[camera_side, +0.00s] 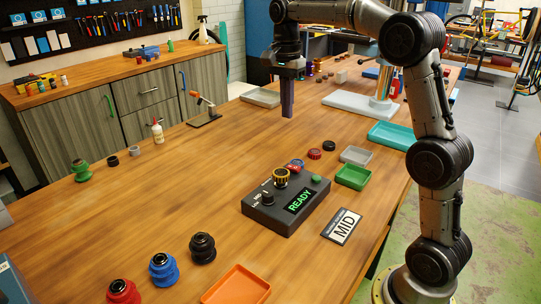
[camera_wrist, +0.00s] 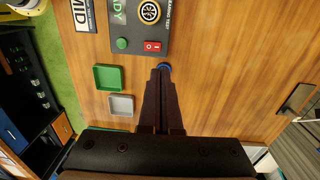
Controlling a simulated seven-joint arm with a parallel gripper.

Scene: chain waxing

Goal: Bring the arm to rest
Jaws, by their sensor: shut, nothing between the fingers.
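My gripper (camera_side: 288,112) hangs pointing down, above the bare middle of the wooden table (camera_side: 190,190). Its dark fingers are shut together with nothing between them; they also show in the wrist view (camera_wrist: 162,80). The dark control box (camera_side: 285,205) lies in front of it in the side view, its green display reading READY. The box also shows at the top of the wrist view (camera_wrist: 128,18), with a green button and a red switch. The gripper is apart from the box and the trays.
A green tray (camera_side: 353,177), grey tray (camera_side: 356,155) and teal tray (camera_side: 392,135) stand right of the box. A MID card (camera_side: 341,226) lies beside it. Black (camera_side: 202,248), blue (camera_side: 163,269) and red (camera_side: 123,292) pots and an orange tray (camera_side: 237,286) are near the front.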

